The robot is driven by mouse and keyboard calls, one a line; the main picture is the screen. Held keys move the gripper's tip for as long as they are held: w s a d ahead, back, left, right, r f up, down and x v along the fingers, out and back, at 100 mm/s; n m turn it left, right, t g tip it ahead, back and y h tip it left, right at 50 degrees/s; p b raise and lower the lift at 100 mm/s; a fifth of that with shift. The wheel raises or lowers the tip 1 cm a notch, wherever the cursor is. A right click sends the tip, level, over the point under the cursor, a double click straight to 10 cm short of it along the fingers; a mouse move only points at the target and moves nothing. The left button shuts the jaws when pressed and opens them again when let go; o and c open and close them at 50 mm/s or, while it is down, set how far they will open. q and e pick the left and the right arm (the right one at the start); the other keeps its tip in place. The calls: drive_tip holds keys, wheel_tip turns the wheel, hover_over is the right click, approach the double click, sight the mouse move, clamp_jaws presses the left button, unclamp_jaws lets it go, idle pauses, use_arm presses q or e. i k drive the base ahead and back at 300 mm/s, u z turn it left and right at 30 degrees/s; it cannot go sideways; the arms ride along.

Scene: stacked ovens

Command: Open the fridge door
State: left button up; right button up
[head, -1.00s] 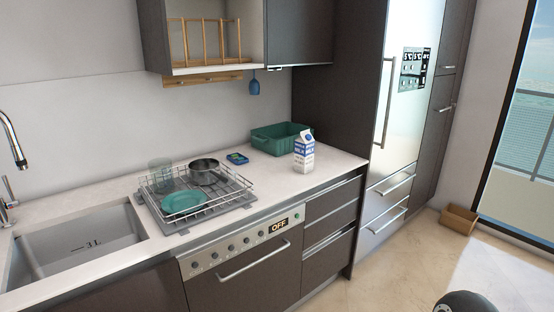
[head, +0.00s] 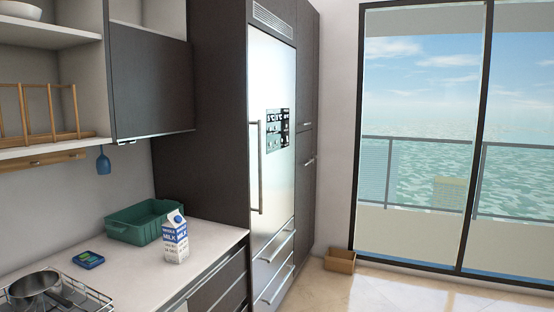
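The fridge (head: 276,85) is a tall steel unit set in dark cabinetry, right of the counter. Its door is shut. A long vertical handle (head: 256,167) runs along the door's left side, and a dark display panel (head: 278,130) sits to the right of it. Two drawers with bar handles (head: 277,246) lie below the door. Neither of my grippers shows in the head view.
A milk carton (head: 176,238), a green bin (head: 146,221) and a small blue item (head: 88,260) stand on the counter (head: 135,272). A pan (head: 36,290) sits on a rack. A cardboard box (head: 340,260) is on the floor by the window. Visible floor before the window is clear.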

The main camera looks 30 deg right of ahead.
sight(272, 61)
drive_tip(key=z, duration=0.25)
drive_tip(key=i, duration=0.2)
drive_tip(key=z, duration=1.2)
drive_tip(key=i, duration=3.2)
drive_tip(key=u, duration=2.6)
drive_tip(key=i, duration=0.25)
drive_tip(key=z, duration=1.15)
